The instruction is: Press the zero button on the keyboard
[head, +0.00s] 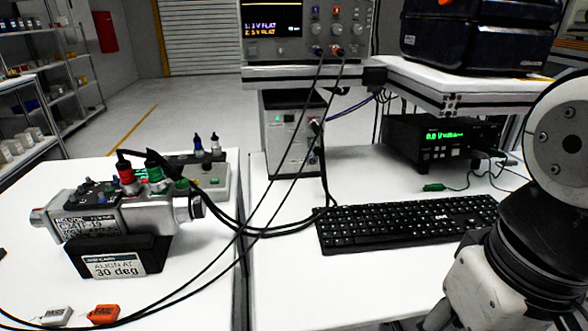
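A black keyboard (410,222) with white key legends lies on the white right-hand table. Its keys are too small here to make out the zero button. My arm comes in from the right edge and covers the area in front of the keyboard's right end. My gripper is not in the picture, so its place relative to the keyboard cannot be seen.
A servo (125,212) sits on a black stand marked 30 deg (115,262) on the left table. Black cables (265,232) run across both tables. A bench instrument (300,30) and a black meter (440,138) stand behind. The tabletop before the keyboard (330,285) is clear.

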